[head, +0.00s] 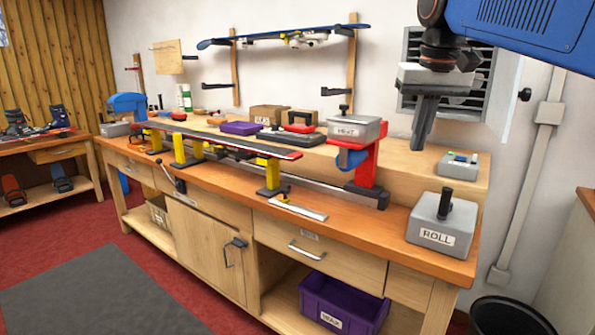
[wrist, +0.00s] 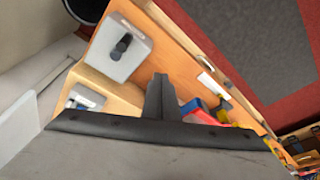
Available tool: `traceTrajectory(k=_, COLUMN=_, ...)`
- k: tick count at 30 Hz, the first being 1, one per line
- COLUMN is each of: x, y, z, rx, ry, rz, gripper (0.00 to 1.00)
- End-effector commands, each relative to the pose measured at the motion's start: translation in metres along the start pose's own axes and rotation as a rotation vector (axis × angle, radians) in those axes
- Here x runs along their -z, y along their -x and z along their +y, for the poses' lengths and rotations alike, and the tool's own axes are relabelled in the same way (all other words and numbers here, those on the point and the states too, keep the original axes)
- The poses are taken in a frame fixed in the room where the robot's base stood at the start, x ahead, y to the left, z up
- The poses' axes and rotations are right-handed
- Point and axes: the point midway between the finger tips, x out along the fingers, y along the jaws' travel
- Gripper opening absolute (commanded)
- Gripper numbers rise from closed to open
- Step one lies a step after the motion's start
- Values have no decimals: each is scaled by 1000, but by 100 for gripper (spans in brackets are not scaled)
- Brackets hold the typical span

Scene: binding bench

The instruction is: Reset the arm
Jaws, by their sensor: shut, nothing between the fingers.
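My gripper (head: 422,122) hangs at the upper right of the head view, fingers pointing down, above the right part of the bench. Its fingers are together with nothing between them. In the wrist view the gripper (wrist: 161,82) shows as dark closed fingers over the bench top. It is apart from everything on the bench. My arm comes in from the upper right corner of the head view.
Below my gripper are the grey ROLL box (head: 443,222) and a small grey box with buttons (head: 458,165). Left of it stands a red stand with the HEAT box (head: 356,129). A dark board (head: 220,140) lies on yellow supports. A louvred vent (head: 480,80) is behind.

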Motion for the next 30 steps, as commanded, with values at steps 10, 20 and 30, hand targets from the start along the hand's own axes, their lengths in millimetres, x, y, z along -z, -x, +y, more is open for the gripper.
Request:
traceTrajectory(k=10, x=-108, y=-80, z=24, rx=8, ry=23, rz=62, gripper=0)
traceTrajectory(k=20, x=-216, y=-178, z=42, rx=10, ry=45, rz=123, gripper=0)
traceTrajectory(k=30, x=-294, y=-258, z=51, rx=8, ry=59, rz=165, gripper=0)
